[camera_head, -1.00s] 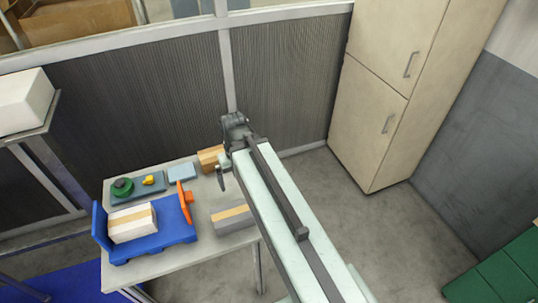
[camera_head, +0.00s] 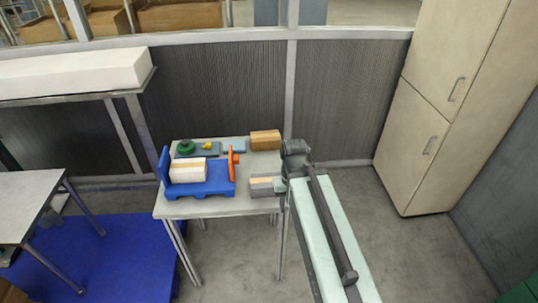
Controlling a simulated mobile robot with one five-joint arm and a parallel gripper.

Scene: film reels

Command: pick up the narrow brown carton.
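The brown carton (camera_head: 265,140) lies at the back right corner of the small light table (camera_head: 205,209). Its front and top faces show clearly. My gripper (camera_head: 281,186) is at the table's right edge, in front of the brown carton and apart from it in the picture. It is beside the right end of a grey box with a tan stripe (camera_head: 261,187). I cannot tell whether it touches that box. The fingers are small and partly hidden by the arm, so their opening cannot be made out.
A blue tray (camera_head: 215,188) holds a pale box with a tan band (camera_head: 188,170). An orange clamp-like piece (camera_head: 232,162) stands at its right end. Behind are a green round thing (camera_head: 186,146), a yellow piece (camera_head: 207,146) and a light blue block (camera_head: 234,146). A beige cabinet (camera_head: 420,130) stands right.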

